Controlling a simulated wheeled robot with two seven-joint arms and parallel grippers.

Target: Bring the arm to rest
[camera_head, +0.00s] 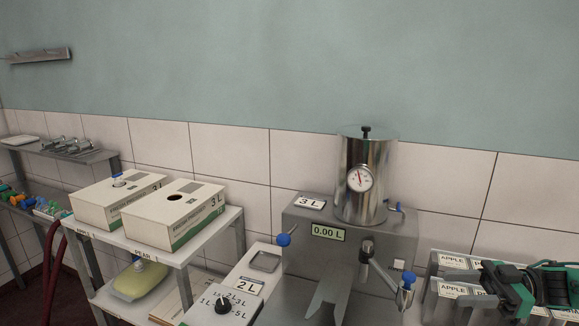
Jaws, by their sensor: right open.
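My right gripper (452,288) is at the lower right, with its green and black arm (525,285) coming in from the right edge. My left gripper is not in view.
A steel filling machine (300,250) with a gauge-bearing cylinder (365,185) and a 0.00 L display (328,233) stands left of the gripper. A white selector panel (245,290) is beside it. Two cartons (175,215) stand on a shelf further left.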

